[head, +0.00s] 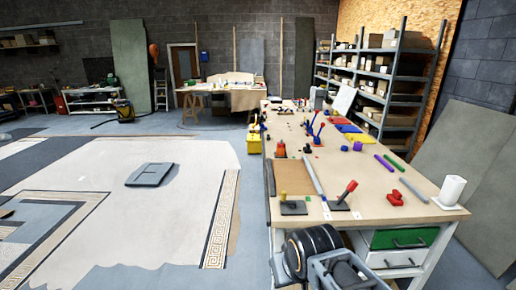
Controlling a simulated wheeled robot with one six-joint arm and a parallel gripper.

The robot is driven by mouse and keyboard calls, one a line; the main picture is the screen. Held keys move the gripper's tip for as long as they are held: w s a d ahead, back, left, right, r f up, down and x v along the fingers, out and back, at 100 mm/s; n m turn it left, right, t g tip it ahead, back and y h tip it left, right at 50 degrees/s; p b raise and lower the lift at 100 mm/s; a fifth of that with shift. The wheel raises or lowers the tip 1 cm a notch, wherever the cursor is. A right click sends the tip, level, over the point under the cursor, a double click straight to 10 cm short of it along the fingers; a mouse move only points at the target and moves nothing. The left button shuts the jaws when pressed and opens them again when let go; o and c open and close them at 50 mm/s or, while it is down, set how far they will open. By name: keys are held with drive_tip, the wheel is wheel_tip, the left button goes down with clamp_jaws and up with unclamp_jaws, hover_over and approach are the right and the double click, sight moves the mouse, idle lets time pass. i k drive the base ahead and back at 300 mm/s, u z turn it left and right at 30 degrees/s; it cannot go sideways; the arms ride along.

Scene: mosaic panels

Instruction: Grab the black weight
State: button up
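I cannot make out any one thing that is surely the black weight. On the near end of the workbench (395,205) lie a dark flat plate with an upright yellow handle (293,207) and, to its right, a dark flat piece with a slanted red handle (346,194). Small dark items stand farther back among the tools, too small to tell. My gripper is not in view. At the bottom edge, a rounded black form and a grey shell with a dark inside show in front of the bench; I cannot tell whether they are parts of me.
A white roll (450,191) stands at the bench's right corner, near red pieces (396,197) and purple and green bars. Grey shelving (400,70) with boxes stands behind. A mosaic floor panel (150,215) with a grey slab (149,174) lies left. Grey floor separates panel and bench.

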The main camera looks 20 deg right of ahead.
sight(307, 149)
drive_tip(key=u, duration=0.4)
drive_tip(key=i, duration=3.4)
drive_tip(key=z, duration=1.5)
drive_tip(key=i, duration=0.75)
drive_tip(key=z, duration=0.3)
